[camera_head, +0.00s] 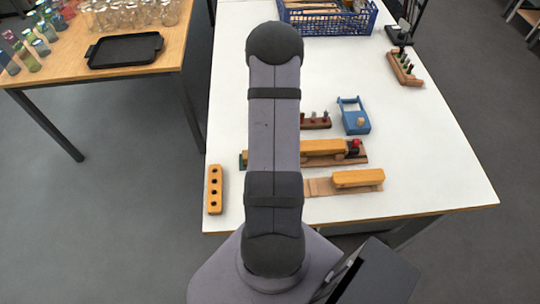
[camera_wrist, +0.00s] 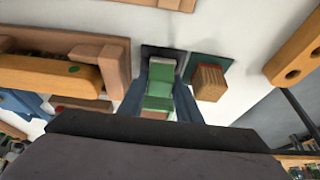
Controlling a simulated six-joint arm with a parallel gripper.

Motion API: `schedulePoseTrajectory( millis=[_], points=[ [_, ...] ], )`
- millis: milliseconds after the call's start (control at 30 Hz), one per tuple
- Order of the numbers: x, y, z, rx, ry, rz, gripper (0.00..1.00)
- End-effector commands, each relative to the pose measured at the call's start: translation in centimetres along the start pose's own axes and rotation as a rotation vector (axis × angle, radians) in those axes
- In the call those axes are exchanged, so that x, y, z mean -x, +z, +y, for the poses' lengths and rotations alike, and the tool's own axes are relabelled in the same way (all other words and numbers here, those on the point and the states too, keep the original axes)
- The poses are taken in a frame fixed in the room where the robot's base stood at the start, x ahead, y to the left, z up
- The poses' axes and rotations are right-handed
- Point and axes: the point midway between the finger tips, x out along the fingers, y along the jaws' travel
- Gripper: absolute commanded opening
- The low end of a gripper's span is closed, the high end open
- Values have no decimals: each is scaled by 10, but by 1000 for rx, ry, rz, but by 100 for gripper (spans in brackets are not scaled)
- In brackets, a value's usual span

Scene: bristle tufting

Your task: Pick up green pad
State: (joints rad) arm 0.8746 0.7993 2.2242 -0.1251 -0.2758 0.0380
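In the wrist view a green pad (camera_wrist: 160,85) lies between the two blue-grey fingers of my gripper (camera_wrist: 163,80). The fingers flank it closely on both sides. I cannot tell whether they press on it or only straddle it. A dark sheet (camera_wrist: 150,51) shows just past the fingertips.
A wooden block (camera_wrist: 210,82) on a dark green sheet (camera_wrist: 224,62) is close to the right finger. A wooden fixture (camera_wrist: 103,58) with a yellow-orange bar (camera_wrist: 50,76) is at left. A yellow-orange holed block (camera_head: 215,190) is near the table's left edge.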

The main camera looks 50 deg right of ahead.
Motion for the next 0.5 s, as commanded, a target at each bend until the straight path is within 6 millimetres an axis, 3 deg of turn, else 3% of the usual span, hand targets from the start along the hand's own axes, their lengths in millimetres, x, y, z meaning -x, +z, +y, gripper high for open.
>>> schedulePoseTrajectory(
  millis=[67,500],
  points=[
    [0,0,0,0,0,0,9],
    [5,-3,0,0,0,2,9]
  ],
)
